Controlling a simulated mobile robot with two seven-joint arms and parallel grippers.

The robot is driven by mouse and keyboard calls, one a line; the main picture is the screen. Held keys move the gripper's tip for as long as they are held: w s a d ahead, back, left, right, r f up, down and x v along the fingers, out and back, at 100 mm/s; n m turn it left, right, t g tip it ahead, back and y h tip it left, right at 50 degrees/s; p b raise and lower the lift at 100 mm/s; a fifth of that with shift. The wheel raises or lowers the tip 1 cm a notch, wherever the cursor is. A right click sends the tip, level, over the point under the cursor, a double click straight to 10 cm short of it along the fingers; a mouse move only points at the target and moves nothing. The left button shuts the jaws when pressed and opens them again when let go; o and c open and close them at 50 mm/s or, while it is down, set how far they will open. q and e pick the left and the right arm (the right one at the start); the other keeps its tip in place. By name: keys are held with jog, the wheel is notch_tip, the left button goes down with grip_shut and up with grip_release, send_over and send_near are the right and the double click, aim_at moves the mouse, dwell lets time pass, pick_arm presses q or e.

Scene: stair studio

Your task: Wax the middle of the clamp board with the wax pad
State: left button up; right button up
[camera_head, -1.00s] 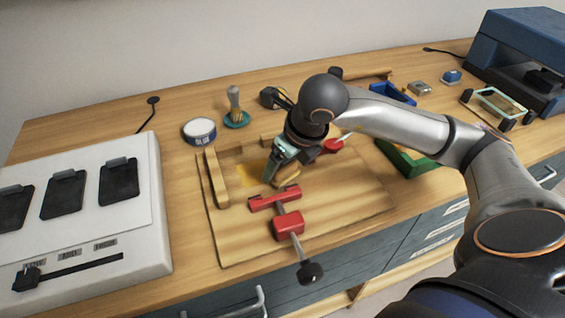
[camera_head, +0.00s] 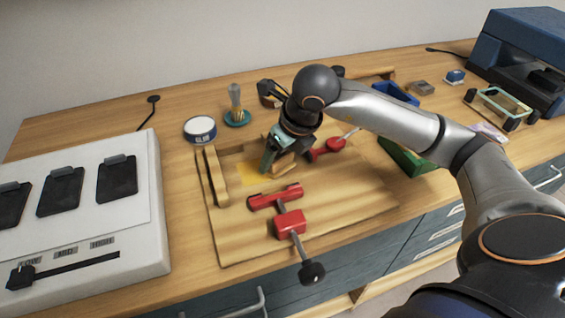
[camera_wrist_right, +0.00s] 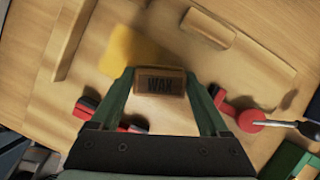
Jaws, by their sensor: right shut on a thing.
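The clamp board (camera_head: 340,213) is a light wooden board on the bench, with wooden rails and red clamps on it. A yellow patch (camera_head: 252,174) lies on its middle; it also shows in the right wrist view (camera_wrist_right: 125,52). My right gripper (camera_head: 268,165) is over the board beside the yellow patch. In the right wrist view its green fingers are shut on the wax pad (camera_wrist_right: 161,81), a brown block marked WAX. In the head view the fingers mostly hide the pad. Contact between pad and board is hard to tell. My left gripper is not in view.
A red clamp (camera_head: 289,223) lies at the board's front and another red clamp (camera_head: 328,150) at its right. A glue tin (camera_head: 200,130) and a brush (camera_head: 236,106) stand behind. A green tray (camera_head: 405,158) is at the right, a white panel (camera_head: 85,205) at the left.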

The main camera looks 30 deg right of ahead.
aim_at(281, 172)
jog(key=shift+w+d+f, duration=0.1)
jog(key=shift+w+d, duration=0.15)
jog(key=shift+w, duration=0.8)
jog(key=shift+w+d, duration=0.2)
jog(key=shift+w, duration=0.85)
jog(key=shift+w+d+r+b, duration=0.1)
jog(key=shift+r+b, duration=0.1)
jog(key=shift+b, duration=0.15)
jog(key=shift+s+f, duration=0.15)
jog(key=shift+s, duration=0.25)
jog(key=shift+s+a+b, duration=0.25)
jog(key=shift+s, duration=0.45)
jog(key=shift+s+a+b, duration=0.2)
jog(key=shift+s, duration=0.5)
jog(key=shift+s+a+f+b, duration=0.1)
jog(key=shift+s+a+b, duration=0.2)
jog(key=shift+s, duration=0.65)
jog(key=shift+s+a+f+b, duration=0.15)
jog(key=shift+s+b, duration=0.1)
jog(key=shift+s, duration=0.65)
jog(key=shift+r, duration=0.15)
jog(key=shift+r+p, duration=2)
jog(key=shift+r, duration=0.95)
jog(key=shift+r, duration=0.1)
